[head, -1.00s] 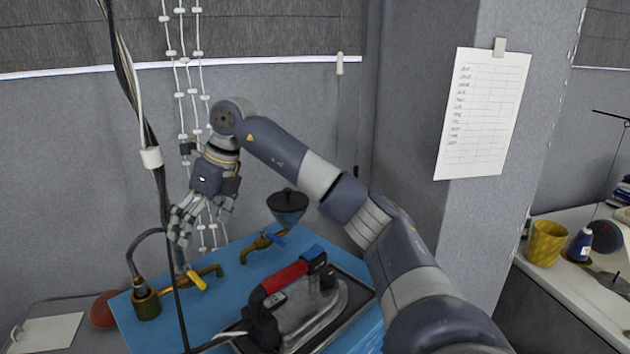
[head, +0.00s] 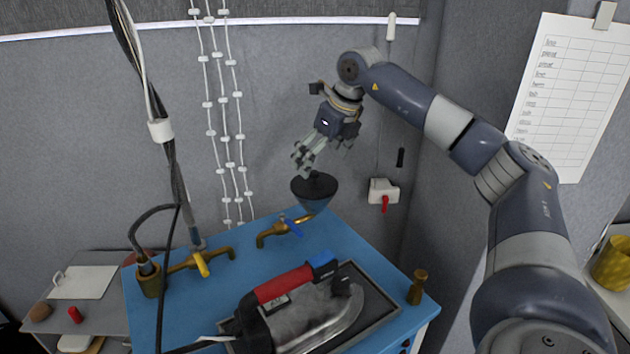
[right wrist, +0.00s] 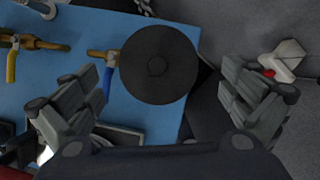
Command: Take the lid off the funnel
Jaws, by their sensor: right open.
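The funnel (head: 314,203) is dark blue-grey and stands at the back edge of the blue table, by a brass tap with a blue handle. Its black round lid (head: 316,183) sits on top, with a small knob in the middle. In the right wrist view the lid (right wrist: 160,64) shows from above as a black disc and hides most of the funnel. My right gripper (head: 318,160) is open and empty just above the lid. In the right wrist view the fingers stand apart, one each side below the lid's disc. My left gripper is not in view.
An iron (head: 300,308) with a red handle rests on a dark tray at the table's front. A brass tap with a yellow handle (head: 201,264) stands left. A white wall box (head: 383,191) is right of the funnel. Cables hang at the left.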

